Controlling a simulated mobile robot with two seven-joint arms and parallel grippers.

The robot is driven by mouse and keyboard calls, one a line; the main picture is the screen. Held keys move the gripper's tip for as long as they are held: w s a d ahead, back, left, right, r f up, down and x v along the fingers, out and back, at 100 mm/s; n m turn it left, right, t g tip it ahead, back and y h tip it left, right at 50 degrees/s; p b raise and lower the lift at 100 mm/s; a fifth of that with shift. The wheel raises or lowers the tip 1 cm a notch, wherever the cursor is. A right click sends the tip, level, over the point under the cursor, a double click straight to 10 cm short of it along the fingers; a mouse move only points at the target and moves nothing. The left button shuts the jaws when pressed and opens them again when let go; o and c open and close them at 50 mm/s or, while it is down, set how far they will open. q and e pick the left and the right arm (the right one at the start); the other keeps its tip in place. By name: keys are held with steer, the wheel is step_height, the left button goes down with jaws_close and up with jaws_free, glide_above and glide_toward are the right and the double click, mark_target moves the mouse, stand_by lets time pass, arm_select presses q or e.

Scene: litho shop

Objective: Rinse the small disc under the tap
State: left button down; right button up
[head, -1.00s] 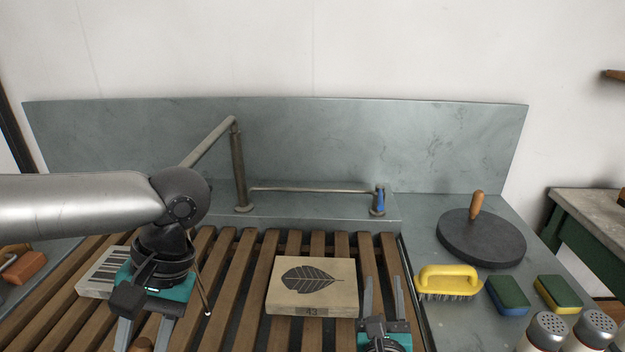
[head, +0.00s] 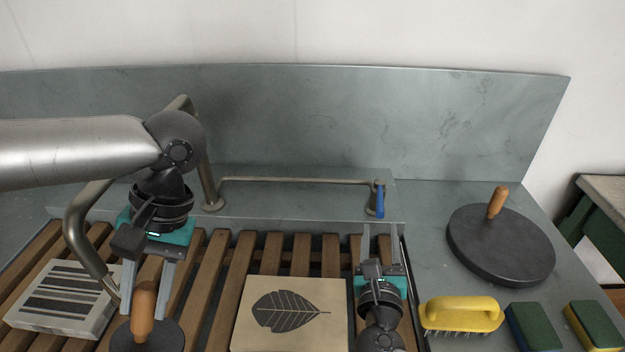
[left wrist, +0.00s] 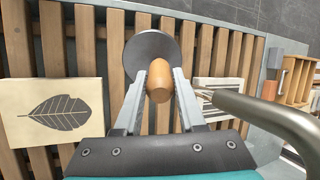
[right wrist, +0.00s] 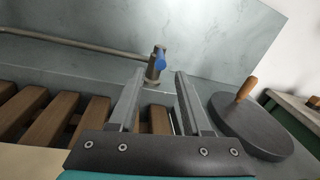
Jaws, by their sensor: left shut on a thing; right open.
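The small disc (head: 120,338) is dark grey with an upright wooden handle (head: 143,305). My left gripper (head: 146,290) is shut on that handle; the left wrist view shows the handle between the fingers (left wrist: 158,85) and the disc (left wrist: 140,48) beyond. The tap's bent spout (head: 75,215) comes down just left of my left gripper, with its end near the disc. The tap's blue lever (head: 380,200) is at the right end of a horizontal pipe. My right gripper (head: 380,235) is open and empty, just in front of the lever; the lever (right wrist: 160,60) stands beyond its fingers (right wrist: 158,85).
A stone with a leaf print (head: 292,340) and a striped stone (head: 65,325) lie on the wooden slats (head: 215,270). A larger disc (head: 475,240) with a wooden handle, a yellow brush (head: 460,312) and two sponges (head: 532,328) are on the right ledge. A backsplash (head: 400,120) stands behind.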

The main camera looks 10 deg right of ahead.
mark_target(379, 185)
arm_select(q)
steer(key=shift+f+b, duration=0.85)
steer(key=shift+b, duration=0.1)
arm_select(e)
steer(key=x, duration=1.2)
steer(key=shift+c, duration=0.3)
jaws_close()
steer(key=shift+a, duration=0.1)
